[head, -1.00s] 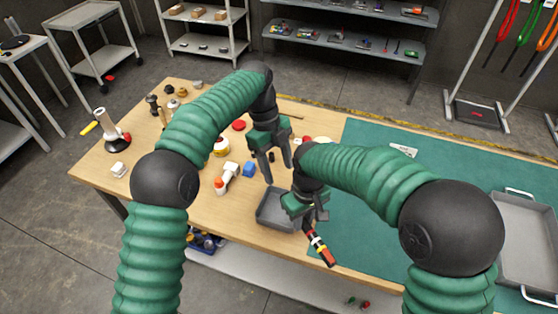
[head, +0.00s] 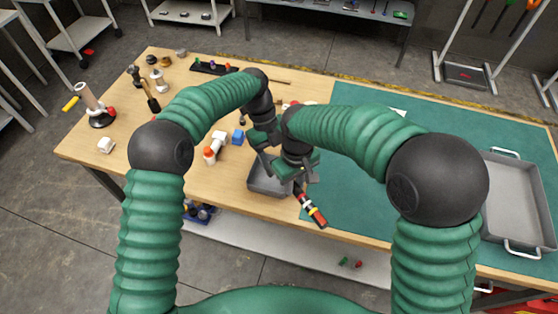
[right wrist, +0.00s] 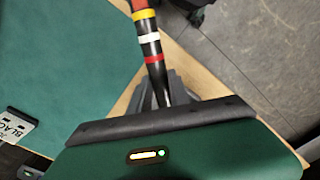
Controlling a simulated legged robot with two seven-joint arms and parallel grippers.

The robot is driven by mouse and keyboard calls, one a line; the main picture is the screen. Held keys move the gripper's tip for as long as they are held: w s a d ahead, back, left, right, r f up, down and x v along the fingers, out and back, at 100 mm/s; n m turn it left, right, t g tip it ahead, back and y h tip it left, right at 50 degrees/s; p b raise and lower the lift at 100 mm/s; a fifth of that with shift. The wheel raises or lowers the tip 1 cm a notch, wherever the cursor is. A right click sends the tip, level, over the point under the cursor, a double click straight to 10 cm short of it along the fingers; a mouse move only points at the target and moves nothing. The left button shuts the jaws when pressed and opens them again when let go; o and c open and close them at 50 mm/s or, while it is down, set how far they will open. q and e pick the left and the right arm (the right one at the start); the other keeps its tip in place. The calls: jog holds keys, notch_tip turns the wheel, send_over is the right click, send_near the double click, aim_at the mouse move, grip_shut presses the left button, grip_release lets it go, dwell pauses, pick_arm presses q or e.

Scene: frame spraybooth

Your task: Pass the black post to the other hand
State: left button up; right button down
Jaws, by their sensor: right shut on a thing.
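The black post (head: 312,210) has red, yellow and white bands and a red end. My right gripper (head: 298,186) is shut on it near one end, and the banded part sticks out down and to the right, over the table's front edge. In the right wrist view the post (right wrist: 148,42) runs up from between the fingers (right wrist: 158,95). My left gripper (head: 264,154) is close to the right gripper, just left of it and above the grey tray. Its fingers are partly hidden by the right arm, so its opening does not show clearly.
A small grey tray (head: 262,184) stands under the grippers.

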pick_arm(q)
jog(key=shift+c, duration=0.2)
jog(key=c, duration=0.7)
jog(key=shift+d, duration=0.15)
grip_shut()
pick_arm(e)
jog(key=shift+s+a, duration=0.15)
jog(key=c, duration=1.1)
grip_release()
jog(key=shift+r, duration=0.1)
